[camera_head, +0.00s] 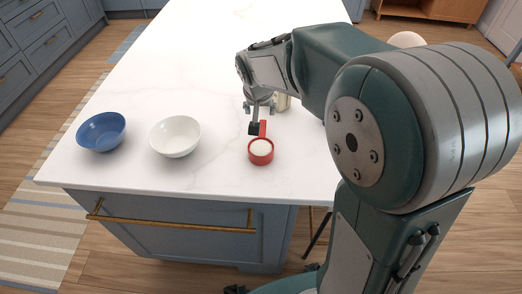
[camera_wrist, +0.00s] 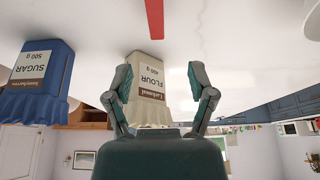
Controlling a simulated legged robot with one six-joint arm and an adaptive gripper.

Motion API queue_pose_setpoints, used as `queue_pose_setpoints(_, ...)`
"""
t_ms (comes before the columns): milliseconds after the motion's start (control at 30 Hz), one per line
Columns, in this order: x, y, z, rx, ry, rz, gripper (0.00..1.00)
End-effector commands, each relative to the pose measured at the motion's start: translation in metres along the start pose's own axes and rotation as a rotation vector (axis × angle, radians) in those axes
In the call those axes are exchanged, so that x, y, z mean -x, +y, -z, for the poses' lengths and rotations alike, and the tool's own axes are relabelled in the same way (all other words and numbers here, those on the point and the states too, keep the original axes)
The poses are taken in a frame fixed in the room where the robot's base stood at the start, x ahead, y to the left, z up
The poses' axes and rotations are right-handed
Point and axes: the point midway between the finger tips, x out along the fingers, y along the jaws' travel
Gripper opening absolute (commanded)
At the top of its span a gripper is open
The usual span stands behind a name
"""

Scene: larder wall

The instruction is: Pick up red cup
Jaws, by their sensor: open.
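The red cup (camera_head: 261,153) stands on the white countertop near its front edge, right of the bowls in the head view. Its inside looks white. A straight red handle (camera_head: 263,128) points away from the cup toward the back. In the wrist view the red handle (camera_wrist: 154,18) shows as a strip at the top; the cup body is out of frame. My gripper (camera_head: 259,109) is above the counter, just behind the handle in the head view. In the wrist view my gripper (camera_wrist: 160,76) has its two fingers spread, with nothing held between them.
A white bowl (camera_head: 175,137) and a blue bowl (camera_head: 101,132) stand left of the cup. The wrist view, upside down, shows a flour bag (camera_wrist: 149,75) beyond the fingers and a blue sugar bag (camera_wrist: 38,75) beside it. The countertop (camera_head: 170,60) behind the bowls is clear.

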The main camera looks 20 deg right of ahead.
Motion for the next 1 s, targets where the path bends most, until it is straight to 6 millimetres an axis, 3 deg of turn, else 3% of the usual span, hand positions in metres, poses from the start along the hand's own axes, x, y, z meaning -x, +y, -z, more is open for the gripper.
queue_pose_setpoints(800, -0.102, 0.004, -0.009, 0.0, -0.003, -0.002, 0.71)
queue_pose_setpoints(1000, -0.11, 0.004, -0.009, -0.002, 0.001, -0.001, 0.71)
